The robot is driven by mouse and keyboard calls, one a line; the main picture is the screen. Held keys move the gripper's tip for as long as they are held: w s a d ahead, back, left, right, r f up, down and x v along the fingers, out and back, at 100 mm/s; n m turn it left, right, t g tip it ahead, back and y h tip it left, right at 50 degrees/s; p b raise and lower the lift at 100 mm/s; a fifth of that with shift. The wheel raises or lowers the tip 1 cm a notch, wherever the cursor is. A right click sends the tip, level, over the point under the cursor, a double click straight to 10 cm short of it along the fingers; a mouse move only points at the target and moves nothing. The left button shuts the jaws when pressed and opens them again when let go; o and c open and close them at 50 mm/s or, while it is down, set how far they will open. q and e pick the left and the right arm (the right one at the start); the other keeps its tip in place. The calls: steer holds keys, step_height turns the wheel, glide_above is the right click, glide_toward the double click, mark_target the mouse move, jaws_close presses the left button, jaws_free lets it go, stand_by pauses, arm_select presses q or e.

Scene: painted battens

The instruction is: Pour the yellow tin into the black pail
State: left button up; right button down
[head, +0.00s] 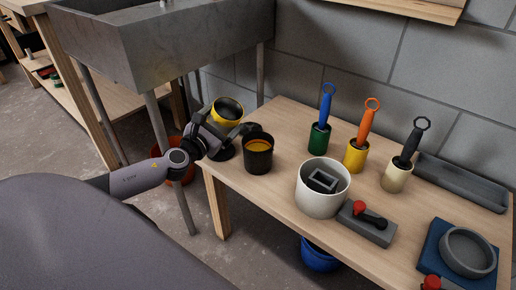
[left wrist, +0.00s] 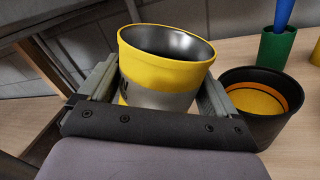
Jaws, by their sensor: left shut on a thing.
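The yellow tin (head: 228,110) is held by my left gripper (head: 222,130) off the table's left end, left of and behind the black pail. In the left wrist view the yellow tin (left wrist: 160,69) sits between the two fingers, slightly tilted, with a bare grey metal inside wall; its bottom inside is hidden. The black pail (head: 259,165) stands upright on the table near its left edge. It holds yellow-orange paint, and an orange band runs inside its wall in the left wrist view (left wrist: 268,128). Tin and pail look apart. My right gripper is not in view.
A white pot (head: 320,203) with a grey object inside stands right of the pail on the wooden table (head: 285,122). Behind are green (head: 319,139), yellow (head: 355,156) and cream (head: 395,176) cups with handled tools. A grey sink (head: 165,45) stands at the left.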

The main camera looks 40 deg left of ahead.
mark_target(210, 116)
arm_select(q)
steer(key=f+n+b, duration=0.1)
steer(key=a+f+b, duration=0.1)
steer(key=f+b, duration=0.1)
steer(key=shift+a+n, duration=0.15)
steer(key=shift+n, duration=0.25)
steer(key=shift+s+a+f+n+b, duration=0.15)
steer(key=shift+f+n+b, duration=0.15)
steer(key=shift+b, duration=0.25)
steer(key=shift+a+f+n+b, duration=0.3)
steer(key=shift+f+n+b, duration=0.15)
steer(key=shift+b, duration=0.2)
steer(key=shift+a+n+b, duration=0.4)
steer(key=shift+n, duration=0.35)
steer(key=shift+r, duration=0.2)
step_height(210, 116, up, 4)
steer(key=p, duration=0.4)
steer(key=shift+a+r+p, duration=0.1)
steer(key=shift+r+p, duration=0.05)
steer(key=shift+p, duration=0.25)
steer(key=shift+r+p, duration=0.65)
steer(key=shift+p, duration=0.05)
steer(key=shift+f, duration=0.1)
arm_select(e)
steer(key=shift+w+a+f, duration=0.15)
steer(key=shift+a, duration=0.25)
